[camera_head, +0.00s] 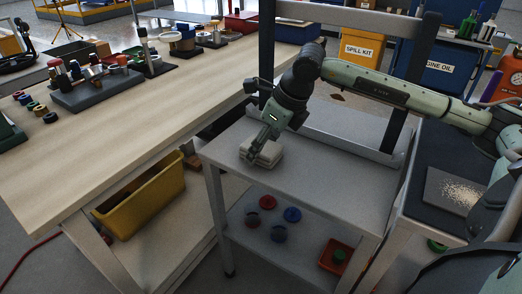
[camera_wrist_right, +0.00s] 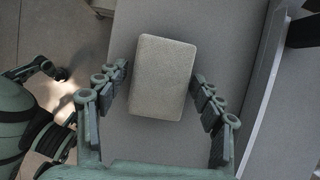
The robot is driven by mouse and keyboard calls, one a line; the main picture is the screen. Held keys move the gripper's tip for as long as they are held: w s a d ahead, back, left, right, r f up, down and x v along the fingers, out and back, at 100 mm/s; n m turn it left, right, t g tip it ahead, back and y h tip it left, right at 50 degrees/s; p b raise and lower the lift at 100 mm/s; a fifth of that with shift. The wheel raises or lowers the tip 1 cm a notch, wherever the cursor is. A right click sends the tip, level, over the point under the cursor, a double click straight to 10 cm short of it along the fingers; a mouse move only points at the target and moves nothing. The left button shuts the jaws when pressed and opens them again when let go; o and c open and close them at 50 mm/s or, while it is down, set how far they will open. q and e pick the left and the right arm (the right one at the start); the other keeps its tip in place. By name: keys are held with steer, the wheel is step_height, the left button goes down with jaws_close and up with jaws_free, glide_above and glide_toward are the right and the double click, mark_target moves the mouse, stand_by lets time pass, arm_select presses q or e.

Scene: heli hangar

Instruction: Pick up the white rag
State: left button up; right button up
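The white rag (camera_head: 268,154) is a folded, pale, block-like pad lying on the grey top of a small cart (camera_head: 330,175). In the right wrist view the rag (camera_wrist_right: 162,78) appears as a rounded rectangle between the fingers. My right gripper (camera_head: 255,148) reaches down over the rag from above. In the wrist view my right gripper (camera_wrist_right: 160,77) is open, with one finger on each side of the rag and narrow gaps at both sides. In the head view the fingers hide part of the rag. My left gripper is not seen in the head view.
A wooden workbench (camera_head: 140,105) with tools stands left of the cart. A yellow bin (camera_head: 145,207) sits below it. The cart's lower shelf holds several coloured rolls and a red tray (camera_head: 336,258). A dark upright post (camera_head: 411,85) rises at the cart's far side. The cart top around the rag is clear.

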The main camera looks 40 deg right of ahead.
steer(key=c, duration=0.7)
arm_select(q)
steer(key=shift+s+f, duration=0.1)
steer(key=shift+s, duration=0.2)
arm_select(e)
steer(key=shift+r, duration=0.1)
steer(key=shift+r, duration=0.45)
steer(key=r, duration=0.3)
steer(key=shift+w+a+r, duration=0.2)
steer(key=shift+a+r, duration=0.15)
steer(key=shift+a, duration=0.05)
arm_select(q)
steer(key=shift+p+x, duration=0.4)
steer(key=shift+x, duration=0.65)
arm_select(e)
steer(key=shift+w+a+r, duration=0.85)
steer(key=shift+a+r, duration=0.2)
steer(key=shift+a, duration=0.55)
steer(key=shift+w+a+r, duration=0.85)
steer(key=shift+a+r, duration=0.2)
steer(key=shift+a, duration=0.5)
steer(key=shift+w+a+r, duration=0.85)
steer(key=shift+a+r, duration=0.2)
steer(key=shift+a, duration=0.55)
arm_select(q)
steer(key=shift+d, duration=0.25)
